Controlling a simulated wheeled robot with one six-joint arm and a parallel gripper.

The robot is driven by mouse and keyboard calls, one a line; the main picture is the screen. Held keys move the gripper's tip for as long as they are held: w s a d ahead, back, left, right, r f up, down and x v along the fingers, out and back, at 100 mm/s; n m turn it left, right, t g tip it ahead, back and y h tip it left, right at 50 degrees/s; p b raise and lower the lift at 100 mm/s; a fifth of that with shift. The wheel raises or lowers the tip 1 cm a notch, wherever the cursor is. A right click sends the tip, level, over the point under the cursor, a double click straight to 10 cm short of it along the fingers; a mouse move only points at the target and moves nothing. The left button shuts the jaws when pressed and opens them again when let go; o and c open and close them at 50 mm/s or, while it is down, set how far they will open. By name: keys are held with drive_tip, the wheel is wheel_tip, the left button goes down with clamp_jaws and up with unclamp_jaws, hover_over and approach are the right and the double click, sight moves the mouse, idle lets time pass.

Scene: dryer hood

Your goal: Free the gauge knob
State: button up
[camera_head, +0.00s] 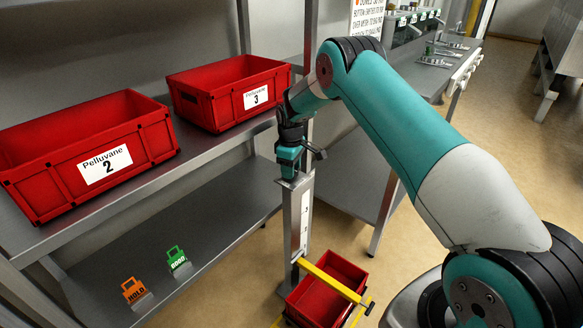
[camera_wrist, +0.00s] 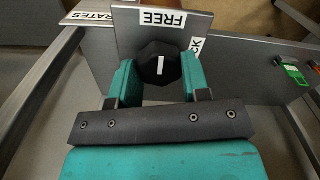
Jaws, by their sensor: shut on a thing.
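Another label (camera_wrist: 195,45), partly hidden, sits to the right of the knob. In the head view, my gripper (camera_head: 290,158) is at the top of an upright grey post (camera_head: 298,225); the knob is hidden there.
Red bins marked Pelluvane 2 (camera_head: 55,175) and Pelluvane 3 (camera_head: 215,97) stand on the upper shelf. HOLD (camera_head: 134,290) and GOOD (camera_head: 176,258) tags are on the lower shelf. A red crate (camera_head: 312,301) with a yellow bar (camera_head: 335,283) over it is by the post's foot.

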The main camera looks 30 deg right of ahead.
drive_tip(key=shift+w+r, duration=0.1)
drive_tip(key=o, duration=0.9)
drive_tip(key=shift+o, duration=0.2)
wheel_tip(320, 180, up, 17)
drive_tip(key=shift+r, duration=0.2)
